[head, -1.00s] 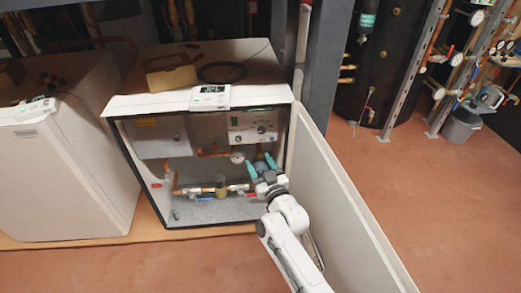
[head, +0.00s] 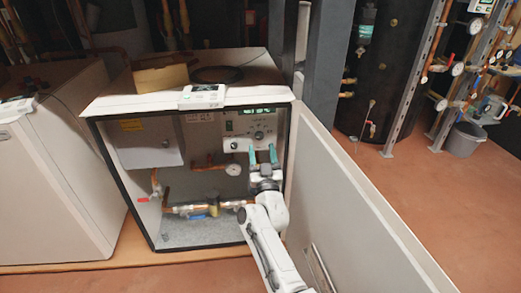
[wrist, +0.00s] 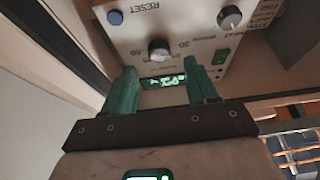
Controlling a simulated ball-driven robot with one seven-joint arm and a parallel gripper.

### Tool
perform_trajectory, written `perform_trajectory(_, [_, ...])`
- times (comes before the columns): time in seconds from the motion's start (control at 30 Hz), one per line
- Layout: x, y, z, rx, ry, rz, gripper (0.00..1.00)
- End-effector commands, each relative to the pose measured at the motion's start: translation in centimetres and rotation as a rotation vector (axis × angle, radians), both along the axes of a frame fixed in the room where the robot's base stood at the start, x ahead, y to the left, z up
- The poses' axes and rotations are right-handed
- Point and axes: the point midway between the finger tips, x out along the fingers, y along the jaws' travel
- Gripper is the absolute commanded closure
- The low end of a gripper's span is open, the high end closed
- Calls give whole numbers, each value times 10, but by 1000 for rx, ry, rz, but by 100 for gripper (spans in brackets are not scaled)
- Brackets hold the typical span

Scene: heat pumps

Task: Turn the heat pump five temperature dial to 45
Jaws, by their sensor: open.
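The control panel (head: 243,140) sits inside the open heat pump cabinet, upper right, with a lit green display. Its centre dial (head: 259,134) is a dark round knob with a numbered scale. In the wrist view the panel appears upside down, and the dial (wrist: 160,50) lies just beyond my fingertips, roughly centred between them. The dial's exact setting is too small to read. My gripper (head: 262,154) is open, its two teal fingers pointing up just below the dial. In the wrist view my gripper (wrist: 163,74) holds nothing, and the display (wrist: 163,82) shows between the fingers.
The open door (head: 345,190) stands right of my arm. Copper pipes (head: 225,206) and a gauge (head: 233,169) lie lower inside.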

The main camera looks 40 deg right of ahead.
Motion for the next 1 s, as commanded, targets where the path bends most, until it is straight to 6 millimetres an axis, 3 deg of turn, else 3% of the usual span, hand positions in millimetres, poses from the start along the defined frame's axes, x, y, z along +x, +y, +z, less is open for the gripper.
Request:
perform_trajectory(0.23, [24, -17, 10, 0, 0, -1, 42])
perform_trajectory(0.63, [30, -20, 15, -1, 2, 0, 42])
perform_trajectory(1.0, [30, -20, 15, -1, 2, 1, 77])
